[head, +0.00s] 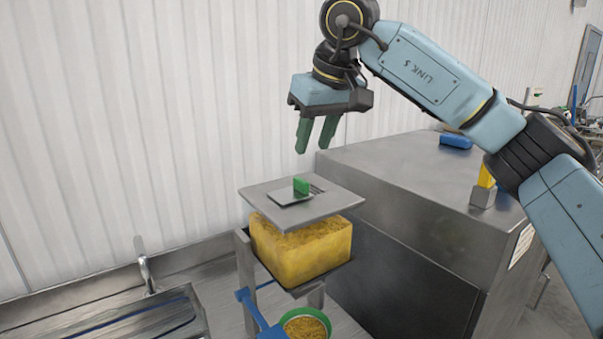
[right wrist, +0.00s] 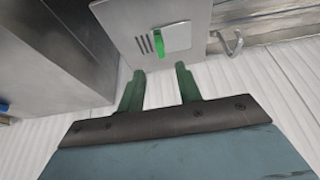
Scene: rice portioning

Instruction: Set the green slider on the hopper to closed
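The hopper (head: 300,250) is a yellow, grain-filled box under a grey metal lid (head: 325,208), held in a metal frame. The green slider (head: 301,186) stands upright on a small light plate on the lid. In the right wrist view the green slider (right wrist: 159,43) is at the edge of its plate (right wrist: 178,38), beside several dark slots (right wrist: 143,44) that look uncovered. My right gripper (head: 313,147) is above the lid, its green fingers pointing down, apart and empty. The right wrist view shows the gripper (right wrist: 159,70) short of the slider, not touching it. My left gripper is out of view.
A green-rimmed bowl of yellow grains (head: 306,326) sits below the hopper, with a blue handle-like part (head: 252,307) beside it. A sink with a tap (head: 146,268) is at left. A large metal cabinet (head: 400,180) stands at right, carrying a blue item (head: 455,141).

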